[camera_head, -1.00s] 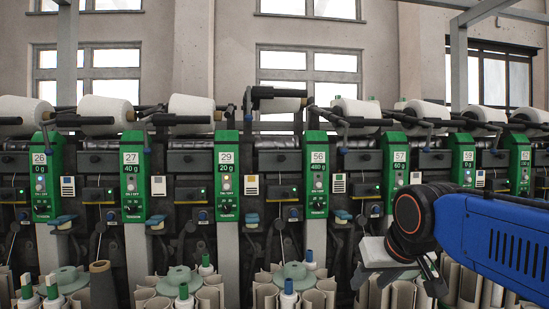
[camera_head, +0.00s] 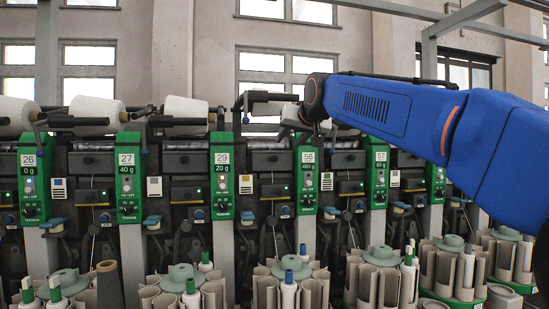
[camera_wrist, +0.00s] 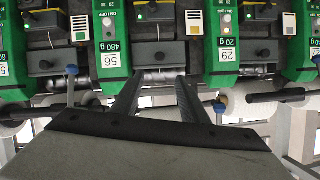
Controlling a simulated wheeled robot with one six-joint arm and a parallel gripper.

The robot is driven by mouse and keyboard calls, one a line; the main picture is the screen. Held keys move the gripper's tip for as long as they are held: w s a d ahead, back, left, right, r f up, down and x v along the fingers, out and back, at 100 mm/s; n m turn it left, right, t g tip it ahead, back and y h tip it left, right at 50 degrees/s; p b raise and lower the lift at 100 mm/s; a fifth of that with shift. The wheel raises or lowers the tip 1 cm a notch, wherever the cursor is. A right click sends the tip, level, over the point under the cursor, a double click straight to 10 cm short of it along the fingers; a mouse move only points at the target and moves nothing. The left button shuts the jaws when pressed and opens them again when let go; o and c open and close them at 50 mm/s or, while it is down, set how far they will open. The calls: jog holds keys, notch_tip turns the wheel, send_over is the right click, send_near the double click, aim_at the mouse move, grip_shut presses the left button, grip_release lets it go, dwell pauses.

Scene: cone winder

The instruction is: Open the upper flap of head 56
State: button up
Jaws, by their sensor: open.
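Head 56 has a green panel (camera_head: 307,182) right of centre in the camera_head view. It shows inverted at the left in the wrist view (camera_wrist: 110,45). Between the panels of heads 56 and 29 is a dark front cover (camera_wrist: 160,52), apparently the upper flap, with a shiny rod (camera_wrist: 160,75) by its edge. The cover looks closed; it also shows in the head view (camera_head: 268,161). My gripper (camera_wrist: 156,80) is open and empty. Its two dark fingers point at the rod and cover edge; I cannot tell whether they touch.
Green panels of heads 29 (camera_head: 223,178) and 57 (camera_head: 377,180) flank head 56. Dark arms and white cones (camera_head: 186,112) stick out along the top. Bobbin carousels (camera_head: 290,270) stand below. A grey post (camera_head: 429,90) and beam are at the upper right.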

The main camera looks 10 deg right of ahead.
aim_at(275, 157)
jog(key=x, duration=1.5)
jog(key=shift+w+f, duration=0.2)
jog(key=shift+w, duration=0.15)
grip_shut()
